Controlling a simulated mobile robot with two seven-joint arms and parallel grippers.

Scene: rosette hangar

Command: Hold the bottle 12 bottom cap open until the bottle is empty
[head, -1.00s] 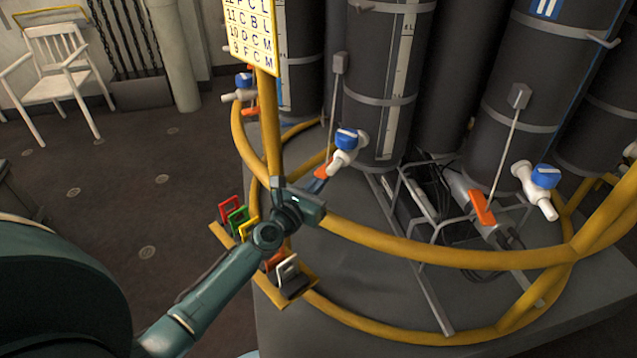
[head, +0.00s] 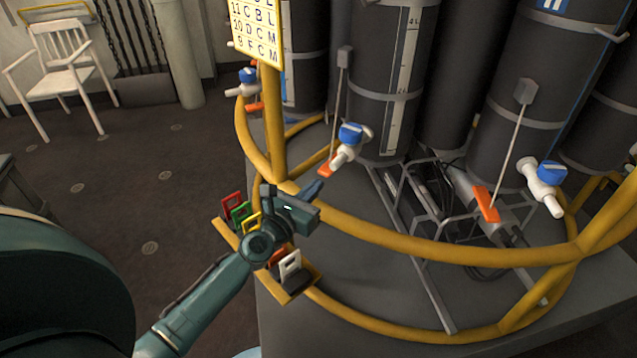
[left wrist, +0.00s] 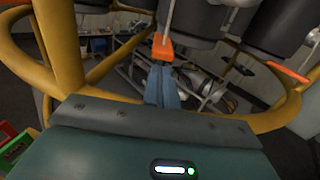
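A dark grey bottle (head: 385,90) with a litre scale stands in the middle of the head view; I cannot read its number there. An orange lever (head: 327,164) hangs on a thin rod below its left side, beside a white tap with a blue knob (head: 350,134). My left gripper (head: 317,186) reaches over the yellow rail with its fingers together, just below this lever. In the left wrist view the blue fingertips (left wrist: 161,70) are right below the orange lever (left wrist: 162,47); I cannot tell whether they touch. My right gripper is not in view.
A yellow tubular frame (head: 400,242) surrounds the bottles, close to my left wrist. Coloured clips (head: 240,212) stand on a yellow ledge beside it. Another bottle with an orange lever (head: 486,204) is at right. A lettered card (head: 257,32) and a white chair (head: 62,70) are at left.

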